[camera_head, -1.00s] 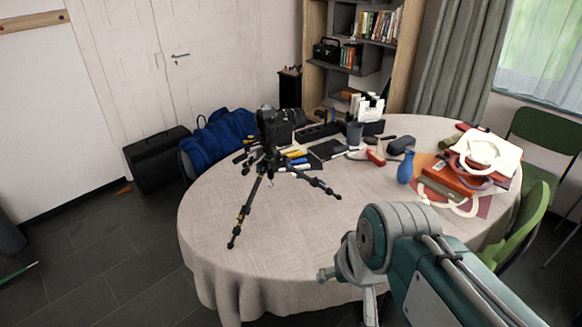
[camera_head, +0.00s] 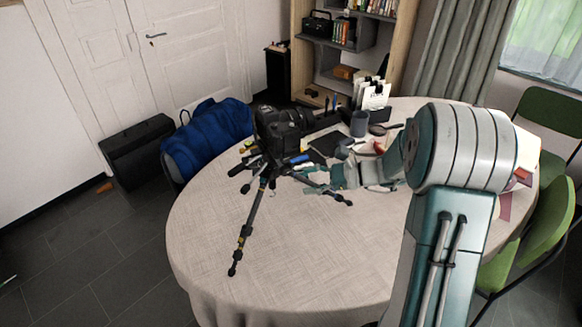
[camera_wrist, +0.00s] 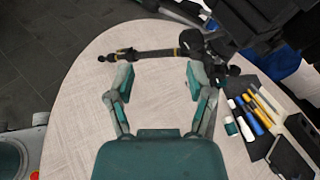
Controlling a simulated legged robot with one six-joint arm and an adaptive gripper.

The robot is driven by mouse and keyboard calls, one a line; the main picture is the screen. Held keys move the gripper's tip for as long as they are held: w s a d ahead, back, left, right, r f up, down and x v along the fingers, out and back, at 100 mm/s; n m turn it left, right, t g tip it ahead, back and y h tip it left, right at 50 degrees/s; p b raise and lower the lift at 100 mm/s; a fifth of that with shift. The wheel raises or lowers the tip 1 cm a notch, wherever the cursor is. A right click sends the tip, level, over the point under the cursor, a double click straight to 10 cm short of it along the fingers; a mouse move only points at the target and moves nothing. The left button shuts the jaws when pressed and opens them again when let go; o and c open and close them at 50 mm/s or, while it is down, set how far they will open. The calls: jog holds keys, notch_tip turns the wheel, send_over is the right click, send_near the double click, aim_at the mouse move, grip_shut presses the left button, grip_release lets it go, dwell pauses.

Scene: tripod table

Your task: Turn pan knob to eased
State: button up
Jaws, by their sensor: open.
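A black tripod (camera_head: 249,220) stands on the round table with its legs spread, a black camera (camera_head: 280,124) mounted on top. In the wrist view, a tripod leg (camera_wrist: 150,54) crosses just beyond my fingertips, and the dark tripod head (camera_wrist: 216,46) is at upper right, beside the right finger. I cannot clearly make out the pan knob among the dark head parts. My gripper (camera_wrist: 160,80) is open, with nothing between its fingers. In the head view my gripper (camera_head: 312,180) is just right of the tripod, below the camera; I cannot tell whether it touches.
Several pens and markers (camera_wrist: 251,108) lie on a dark mat right of my gripper. A grey cup (camera_head: 359,124) and small items stand further back on the table (camera_head: 330,255). My arm hides much of the table's right side.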

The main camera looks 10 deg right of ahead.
aim_at(292, 168)
jog(key=w+d+f+m+t+y, duration=0.1)
jog(key=w+d+f+m+t, duration=0.4)
jog(key=d+m, duration=0.15)
jog(key=shift+n, duration=0.45)
jog(key=x, duration=1)
jog(key=shift+w+a+f, duration=0.15)
jog(key=shift+w+f, duration=0.05)
jog(key=shift+w, duration=0.05)
grip_shut()
